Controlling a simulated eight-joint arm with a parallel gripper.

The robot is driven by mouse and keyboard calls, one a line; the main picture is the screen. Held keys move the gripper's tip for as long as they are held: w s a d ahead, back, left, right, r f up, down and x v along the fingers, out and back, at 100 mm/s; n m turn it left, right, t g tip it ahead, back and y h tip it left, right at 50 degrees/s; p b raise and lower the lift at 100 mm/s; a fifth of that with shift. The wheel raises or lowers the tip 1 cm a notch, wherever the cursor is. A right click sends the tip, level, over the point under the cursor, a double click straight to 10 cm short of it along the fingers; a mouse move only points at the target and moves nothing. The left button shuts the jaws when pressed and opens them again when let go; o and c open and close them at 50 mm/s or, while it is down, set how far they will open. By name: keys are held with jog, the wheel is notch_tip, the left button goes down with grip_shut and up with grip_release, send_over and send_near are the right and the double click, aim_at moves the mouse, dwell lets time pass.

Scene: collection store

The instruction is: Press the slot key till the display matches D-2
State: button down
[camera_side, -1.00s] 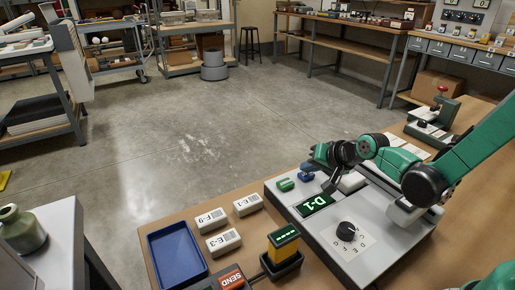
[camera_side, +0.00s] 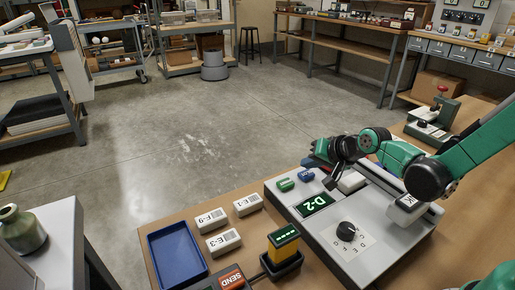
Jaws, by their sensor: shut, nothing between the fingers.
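The display (camera_side: 314,205) on the grey panel (camera_side: 335,238) reads D-2 in light characters, upside down in this view. A blue key (camera_side: 306,175) and a green key (camera_side: 285,185) sit at the panel's far left edge, above the display. My gripper (camera_side: 330,184) is shut and empty. Its tip is just right of the blue key and appears apart from it; the exact height is hard to tell. A black dial (camera_side: 346,231) with letters around it is on the panel below the display.
White labelled boxes E-1 (camera_side: 248,205), F-9 (camera_side: 211,220) and E-3 (camera_side: 223,242) lie left of the panel. A white block (camera_side: 351,182) sits behind my gripper.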

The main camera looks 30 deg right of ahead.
aim_at(309, 175)
jog(key=shift+r, duration=0.2)
jog(key=shift+r, duration=2.4)
jog(key=s+a+r+n+g+h, duration=0.1)
jog(key=s+r+n+g, duration=0.1)
jog(key=s+n, duration=0.5)
jog(key=s, duration=0.4)
jog(key=shift+s+a+n, duration=0.2)
jog(key=shift+s+n, duration=0.15)
jog(key=shift+n, duration=0.05)
